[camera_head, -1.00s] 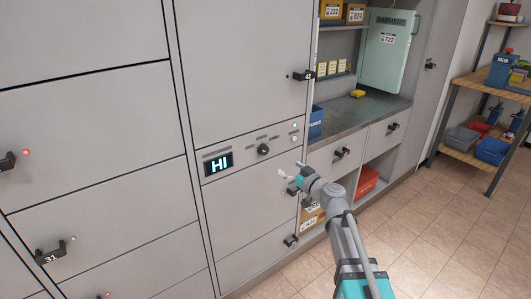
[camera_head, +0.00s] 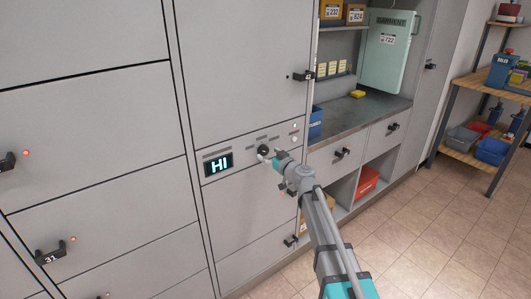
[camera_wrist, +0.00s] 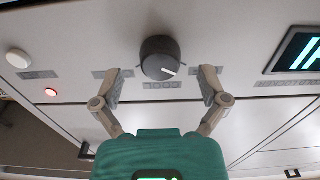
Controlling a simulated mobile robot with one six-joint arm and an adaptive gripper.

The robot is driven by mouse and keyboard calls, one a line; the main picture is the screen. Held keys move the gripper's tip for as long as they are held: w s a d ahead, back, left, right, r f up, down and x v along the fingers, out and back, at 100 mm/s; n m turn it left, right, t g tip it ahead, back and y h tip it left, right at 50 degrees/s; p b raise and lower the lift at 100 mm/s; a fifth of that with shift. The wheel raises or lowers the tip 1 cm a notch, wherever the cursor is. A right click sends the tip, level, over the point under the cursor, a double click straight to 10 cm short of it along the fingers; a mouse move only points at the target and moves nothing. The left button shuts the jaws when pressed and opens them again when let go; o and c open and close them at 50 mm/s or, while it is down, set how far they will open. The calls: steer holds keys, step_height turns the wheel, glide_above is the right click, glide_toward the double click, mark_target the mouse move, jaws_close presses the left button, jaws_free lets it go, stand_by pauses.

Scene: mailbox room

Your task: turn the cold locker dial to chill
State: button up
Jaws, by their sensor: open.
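My gripper (camera_head: 267,155) is at the panel, close to the dial. In the wrist view its two fingers (camera_wrist: 160,84) are spread apart, one on each side of the dial, with gaps between. Nothing is held.
In the wrist view, a white button (camera_wrist: 18,59) and a small red light (camera_wrist: 51,92) are on the panel left of the dial. A locker handle (camera_head: 305,76) sticks out above right. The counter (camera_head: 365,120) and drawers lie to the right. The tiled floor is clear.

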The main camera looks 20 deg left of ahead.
steer(key=shift+x, duration=0.95)
steer(key=c, duration=1.2)
